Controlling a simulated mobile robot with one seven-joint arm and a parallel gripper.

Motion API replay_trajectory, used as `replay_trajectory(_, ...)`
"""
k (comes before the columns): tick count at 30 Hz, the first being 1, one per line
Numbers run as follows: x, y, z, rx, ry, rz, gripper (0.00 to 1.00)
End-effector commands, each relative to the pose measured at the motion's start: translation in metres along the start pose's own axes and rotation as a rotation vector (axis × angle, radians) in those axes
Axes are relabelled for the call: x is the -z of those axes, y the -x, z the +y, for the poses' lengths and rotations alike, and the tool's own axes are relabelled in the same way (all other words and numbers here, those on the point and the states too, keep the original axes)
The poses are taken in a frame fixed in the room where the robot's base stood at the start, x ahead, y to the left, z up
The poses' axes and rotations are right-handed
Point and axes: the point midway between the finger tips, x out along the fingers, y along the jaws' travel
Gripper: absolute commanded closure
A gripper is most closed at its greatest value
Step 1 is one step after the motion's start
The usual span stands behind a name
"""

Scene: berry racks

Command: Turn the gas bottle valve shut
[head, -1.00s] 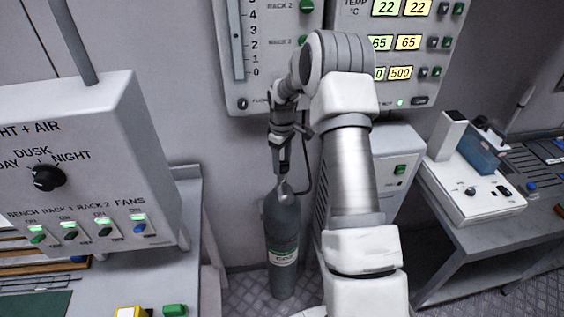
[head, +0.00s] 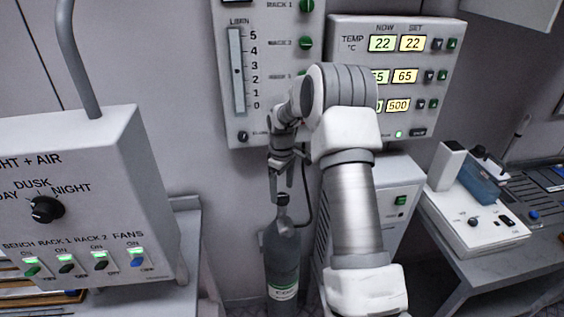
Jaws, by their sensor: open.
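The grey gas bottle (head: 283,258) stands upright on the floor against the wall, with a white and green label low on its body. Its dark valve (head: 282,199) is at the top of the neck. My gripper (head: 281,191) points down from above the bottle, with its fingertips at the level of the valve. It is open, and the fingers appear to stand on either side of the valve; I cannot tell whether they touch it. A dark hose (head: 306,205) hangs just right of the valve.
A wall panel with a flow scale (head: 238,70) and a display panel (head: 390,75) are behind my arm. A grey cabinet (head: 397,200) stands right of the bottle. A switch box (head: 75,200) and bench are at the left. A lab bench (head: 490,230) is at the right.

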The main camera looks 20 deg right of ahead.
Motion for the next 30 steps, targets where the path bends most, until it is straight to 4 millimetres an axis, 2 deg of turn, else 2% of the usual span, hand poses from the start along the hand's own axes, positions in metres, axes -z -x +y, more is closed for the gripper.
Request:
replay_trajectory(9, 0.001, 0.080, 0.001, -0.004, -0.001, 0.004, 0.12)
replay_trajectory(16, 0.000, 0.127, 0.000, -0.003, 0.000, 0.003, 0.12)
replay_trajectory(22, 0.000, 0.146, 0.000, -0.001, 0.000, 0.002, 0.12)
replay_trajectory(30, 0.000, 0.150, 0.000, 0.000, 0.000, 0.001, 0.12)
